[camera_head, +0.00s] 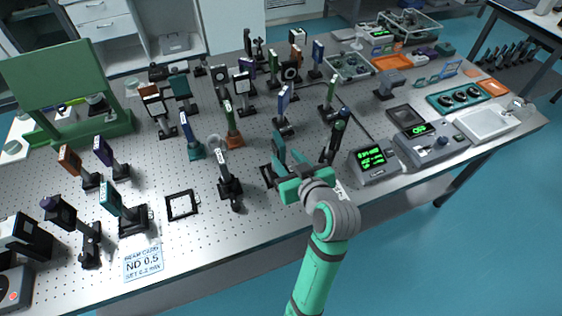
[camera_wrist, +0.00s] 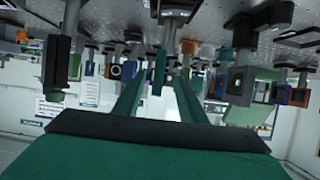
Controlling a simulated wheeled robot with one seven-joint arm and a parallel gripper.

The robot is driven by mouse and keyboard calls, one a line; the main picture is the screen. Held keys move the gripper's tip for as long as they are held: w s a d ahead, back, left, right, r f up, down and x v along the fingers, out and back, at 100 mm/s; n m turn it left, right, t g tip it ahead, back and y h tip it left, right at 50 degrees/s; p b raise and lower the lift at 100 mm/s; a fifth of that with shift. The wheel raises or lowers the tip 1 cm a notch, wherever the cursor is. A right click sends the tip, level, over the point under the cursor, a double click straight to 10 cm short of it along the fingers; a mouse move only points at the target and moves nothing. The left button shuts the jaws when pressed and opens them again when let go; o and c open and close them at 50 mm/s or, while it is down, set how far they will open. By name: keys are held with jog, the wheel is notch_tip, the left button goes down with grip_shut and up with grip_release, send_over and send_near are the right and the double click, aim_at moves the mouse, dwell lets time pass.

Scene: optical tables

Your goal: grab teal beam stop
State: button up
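My green gripper (camera_head: 291,172) is low over the front middle of the table. The wrist view is upside down, with the table surface at the top. There my gripper (camera_wrist: 160,82) is open, its two long fingers apart. A thin teal plate, seemingly the teal beam stop (camera_wrist: 159,72), shows nearly edge-on between the fingertips with gaps on both sides. I cannot tell how far it reaches in between them. In the head view the teal beam stop (camera_head: 279,148) seems to stand upright at the gripper's far left, over a black base; the gripper partly hides it.
A black-mounted post (camera_head: 335,140) stands close right of my gripper, and a lens post (camera_head: 226,175) stands left. Another teal plate (camera_head: 111,198) is at the front left. Several posts crowd behind. A readout box (camera_head: 372,162) is at the right.

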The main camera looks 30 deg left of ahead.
aim_at(275, 144)
jog(key=x, duration=1)
jog(key=shift+w+f, duration=0.1)
jog(key=shift+w, duration=0.05)
jog(key=shift+c, duration=0.4)
grip_shut()
dwell(0.9)
